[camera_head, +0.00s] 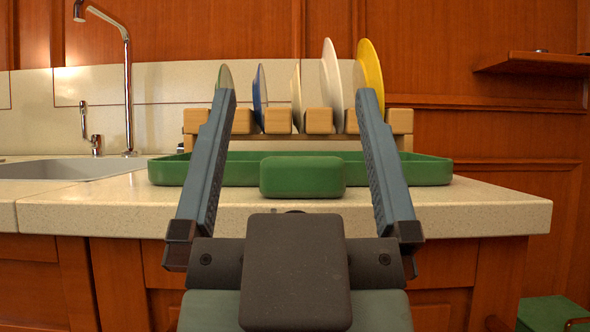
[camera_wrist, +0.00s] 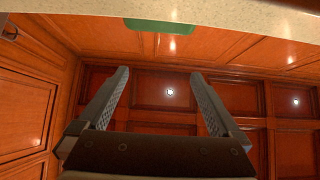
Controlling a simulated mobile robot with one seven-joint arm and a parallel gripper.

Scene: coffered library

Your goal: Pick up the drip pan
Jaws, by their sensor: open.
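The drip pan (camera_head: 400,170) is a wide, shallow green tray on the pale counter, under a wooden dish rack. Its thick green front tab (camera_head: 302,176) faces me. In the wrist view the tab (camera_wrist: 160,26) shows at the top, reaching past the counter's edge. My gripper (camera_head: 297,96) is open and empty, its two grey fingers pointing toward the counter. In the head view the fingers frame the tab left and right, without visible contact. In the wrist view my gripper (camera_wrist: 160,73) is in front of the counter, apart from the tab. The fingers hide parts of the pan's front.
The wooden rack (camera_head: 278,121) holds several upright plates, including a yellow one (camera_head: 369,67). A sink (camera_head: 75,168) and tall faucet (camera_head: 128,90) are at left. The counter edge (camera_head: 480,212) runs across in front. A green box (camera_head: 548,315) sits low at right.

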